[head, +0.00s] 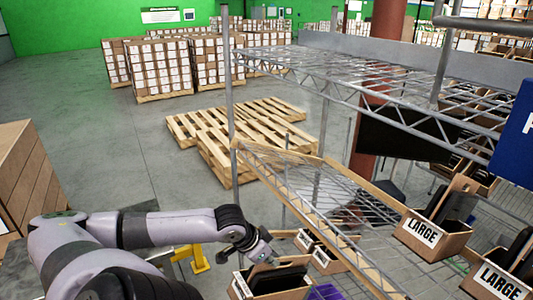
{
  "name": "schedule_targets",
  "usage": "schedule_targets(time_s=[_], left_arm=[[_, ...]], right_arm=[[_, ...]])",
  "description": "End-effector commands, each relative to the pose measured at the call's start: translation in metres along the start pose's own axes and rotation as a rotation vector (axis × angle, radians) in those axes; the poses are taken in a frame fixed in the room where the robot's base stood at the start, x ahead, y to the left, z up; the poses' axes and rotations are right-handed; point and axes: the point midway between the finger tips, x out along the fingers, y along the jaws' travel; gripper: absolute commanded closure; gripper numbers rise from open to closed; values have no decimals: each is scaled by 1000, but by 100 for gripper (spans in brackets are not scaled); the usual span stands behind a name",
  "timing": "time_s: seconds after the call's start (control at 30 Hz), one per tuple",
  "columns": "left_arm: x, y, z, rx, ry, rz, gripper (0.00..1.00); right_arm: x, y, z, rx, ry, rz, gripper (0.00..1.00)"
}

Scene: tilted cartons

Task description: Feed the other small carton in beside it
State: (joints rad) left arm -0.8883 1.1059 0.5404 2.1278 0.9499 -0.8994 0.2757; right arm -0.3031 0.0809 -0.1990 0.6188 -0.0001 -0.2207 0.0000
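My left gripper (262,258) is at the lower middle of the head view, at the end of the grey arm from the left. It is just above an open brown carton (240,284) with black items in it and a white label. The fingers are small and dark, and I cannot tell whether they grip the carton. Two more small cartons with white labels, a farther one (304,240) and a nearer one (322,259), stand side by side to the right, by the wire rack. Their label text is too small to read. My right gripper is not in view.
The wire shelf rack (310,178) has a wooden front edge and an upright post (229,100). Open cartons marked LARGE (422,232) stand at the right. Wooden pallets (235,135) lie behind. A purple object (325,292) shows at the bottom. Open floor is at left.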

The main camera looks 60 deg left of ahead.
Motion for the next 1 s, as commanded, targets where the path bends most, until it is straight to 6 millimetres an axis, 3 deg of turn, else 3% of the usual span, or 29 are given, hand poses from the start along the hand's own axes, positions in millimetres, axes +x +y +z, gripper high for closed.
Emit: schedule_targets(time_s=[1.0], left_arm=[[79, 0, -56, -4, 8, -2, 100]], right_arm=[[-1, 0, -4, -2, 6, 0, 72]])
